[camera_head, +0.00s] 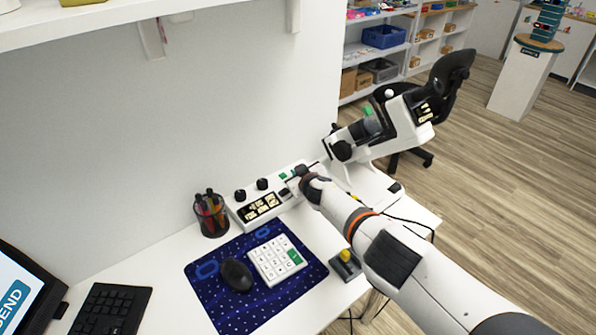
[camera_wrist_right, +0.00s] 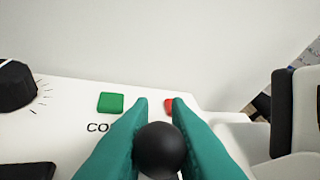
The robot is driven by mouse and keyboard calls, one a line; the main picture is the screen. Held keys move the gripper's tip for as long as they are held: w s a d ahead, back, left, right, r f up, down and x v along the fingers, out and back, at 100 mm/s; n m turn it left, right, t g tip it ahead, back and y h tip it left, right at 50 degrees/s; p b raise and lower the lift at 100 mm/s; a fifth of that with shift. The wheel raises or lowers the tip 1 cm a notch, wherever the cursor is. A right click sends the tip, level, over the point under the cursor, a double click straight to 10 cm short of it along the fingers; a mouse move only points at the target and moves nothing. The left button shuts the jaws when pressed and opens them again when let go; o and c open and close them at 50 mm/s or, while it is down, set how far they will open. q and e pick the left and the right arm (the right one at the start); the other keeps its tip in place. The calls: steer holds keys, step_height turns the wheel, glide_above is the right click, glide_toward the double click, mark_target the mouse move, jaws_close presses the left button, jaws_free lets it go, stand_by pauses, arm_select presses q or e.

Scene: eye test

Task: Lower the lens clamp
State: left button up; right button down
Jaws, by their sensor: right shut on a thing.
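A white lens instrument (camera_head: 400,122) with a black eyepiece stands at the right end of the desk, tilted. My right arm reaches in from the lower right, and its gripper (camera_head: 302,172) is low beside the instrument. In the right wrist view the teal fingers of my right gripper (camera_wrist_right: 160,108) are shut on a black ball knob (camera_wrist_right: 160,150). The lens clamp itself cannot be made out clearly; my arm and hand hide part of the instrument's lower area. My left gripper is not in view.
A control box (camera_head: 262,205) with dials adjoins the instrument; a green button (camera_wrist_right: 110,102) and a red button (camera_wrist_right: 169,104) lie beyond the fingers. A pen cup (camera_head: 210,214), mouse (camera_head: 236,274) and keypad (camera_head: 276,259) are to the left. A wall stands behind.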

steer(key=shift+w+d, duration=0.1)
steer(key=shift+d, duration=0.1)
stand_by(0.3)
steer(key=c, duration=1.5)
jaws_free()
steer(key=shift+o, duration=0.2)
steer(key=shift+r+p, duration=0.15)
steer(key=shift+p, duration=0.3)
steer(key=p+v, duration=0.4)
steer(key=p, duration=0.3)
steer(key=shift+s+d+r, duration=0.2)
steer(key=shift+s+r, duration=0.05)
steer(key=shift+s, duration=0.05)
steer(key=p+v, duration=0.4)
steer(key=v, duration=0.3)
steer(key=shift+f+m, duration=0.2)
steer(key=shift+m, duration=0.1)
steer(key=shift+d, duration=0.1)
